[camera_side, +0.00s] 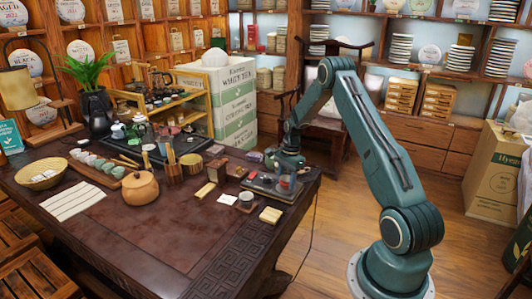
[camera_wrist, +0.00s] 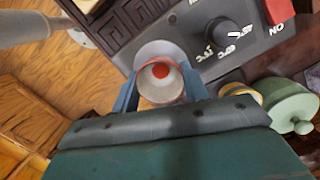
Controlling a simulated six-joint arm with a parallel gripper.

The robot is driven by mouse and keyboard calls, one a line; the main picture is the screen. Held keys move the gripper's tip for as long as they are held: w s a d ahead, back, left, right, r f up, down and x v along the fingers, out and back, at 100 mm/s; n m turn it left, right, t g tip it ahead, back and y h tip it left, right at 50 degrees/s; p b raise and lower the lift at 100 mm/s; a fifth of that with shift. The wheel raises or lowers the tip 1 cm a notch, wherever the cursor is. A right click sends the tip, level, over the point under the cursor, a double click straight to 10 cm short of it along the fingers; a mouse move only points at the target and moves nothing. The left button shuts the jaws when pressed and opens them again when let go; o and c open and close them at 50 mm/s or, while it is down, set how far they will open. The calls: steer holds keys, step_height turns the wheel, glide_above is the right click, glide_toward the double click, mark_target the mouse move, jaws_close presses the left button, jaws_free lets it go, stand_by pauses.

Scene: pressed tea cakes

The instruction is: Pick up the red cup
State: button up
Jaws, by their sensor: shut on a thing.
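The red cup (camera_side: 284,183) is at the right end of the dark table, at a black appliance (camera_side: 262,184). In the wrist view the cup (camera_wrist: 161,82) shows from above as a pale round interior with a red spot and a reddish outer wall. My gripper (camera_wrist: 160,88) has one finger on each side of the cup and is shut on it. In the side view my gripper (camera_side: 286,168) is right above the cup, hiding its top. A pale disc (camera_wrist: 163,50) shows behind the cup; whether the cup touches it I cannot tell.
The appliance's black knob (camera_wrist: 226,36) and red switch (camera_wrist: 280,11) are close by. A green lidded pot (camera_wrist: 286,104) is right of my gripper in the wrist view. A woven basket (camera_side: 42,174) and tan teapot (camera_side: 140,188) stand further left. The table's front is mostly clear.

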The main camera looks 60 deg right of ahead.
steer(key=shift+r, duration=0.1)
step_height(320, 180, up, 20)
stand_by(0.7)
stand_by(0.5)
steer(key=s+a+f, duration=0.1)
steer(key=a+f, duration=0.1)
steer(key=a, duration=1.2)
step_height(320, 180, down, 15)
steer(key=shift+f, duration=0.15)
stand_by(0.3)
steer(key=shift+f, duration=2.15)
steer(key=shift+f, duration=0.1)
